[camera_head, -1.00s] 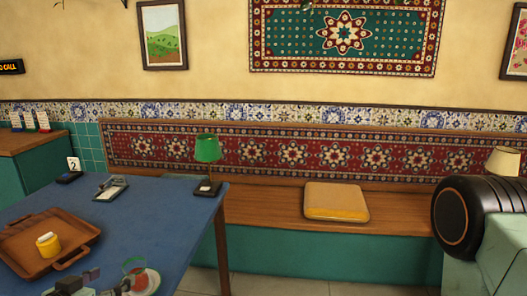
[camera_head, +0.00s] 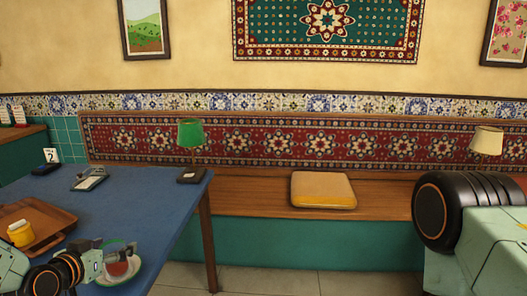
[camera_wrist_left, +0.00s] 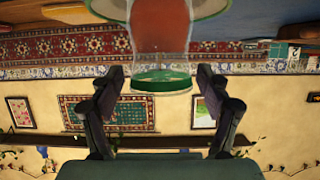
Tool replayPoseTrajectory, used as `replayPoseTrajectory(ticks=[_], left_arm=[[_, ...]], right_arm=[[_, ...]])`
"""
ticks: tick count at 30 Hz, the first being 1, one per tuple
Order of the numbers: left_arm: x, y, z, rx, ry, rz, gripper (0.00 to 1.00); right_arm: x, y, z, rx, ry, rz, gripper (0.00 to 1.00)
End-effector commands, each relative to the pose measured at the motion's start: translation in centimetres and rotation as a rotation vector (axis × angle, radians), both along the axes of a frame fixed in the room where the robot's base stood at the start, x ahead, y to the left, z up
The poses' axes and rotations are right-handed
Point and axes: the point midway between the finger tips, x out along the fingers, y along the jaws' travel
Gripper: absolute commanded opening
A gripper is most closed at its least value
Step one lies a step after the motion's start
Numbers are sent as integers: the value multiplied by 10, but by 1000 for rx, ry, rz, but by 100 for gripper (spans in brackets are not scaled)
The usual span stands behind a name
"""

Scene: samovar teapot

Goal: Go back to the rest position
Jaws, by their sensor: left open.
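My left gripper (camera_head: 98,257) is open beside a tea glass (camera_head: 118,268) at the blue table's near right part. The glass holds red tea, has a green rim and stands on a white saucer (camera_head: 108,283) with a green edge. In the left wrist view the picture is upside down. The open fingers (camera_wrist_left: 158,78) stand left and right of the glass's green rim (camera_wrist_left: 160,84), with gaps on both sides. The fingers do not appear to touch it. My right gripper is not in view.
The blue table (camera_head: 140,205) also bears a wooden tray (camera_head: 55,218) with a yellow jar (camera_head: 20,233), a small device (camera_head: 90,179), a number stand (camera_head: 48,160) and a green lamp (camera_head: 190,133). A bench (camera_head: 255,197) with a yellow cushion (camera_head: 322,188) runs along the wall.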

Motion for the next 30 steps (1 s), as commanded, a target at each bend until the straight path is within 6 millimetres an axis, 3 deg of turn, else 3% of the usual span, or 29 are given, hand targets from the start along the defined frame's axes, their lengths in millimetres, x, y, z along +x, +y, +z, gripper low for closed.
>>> replayPoseTrajectory(ticks=[20, 21, 30], left_arm=[[-1, 0, 113, -3, -1, 1, 77], [-6, -6, 102, -1, 8, -14, 77], [-31, -42, 77, -1, 7, -94, 77]], right_arm=[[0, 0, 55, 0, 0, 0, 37], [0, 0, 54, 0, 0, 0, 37], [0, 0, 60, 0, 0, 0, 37]])
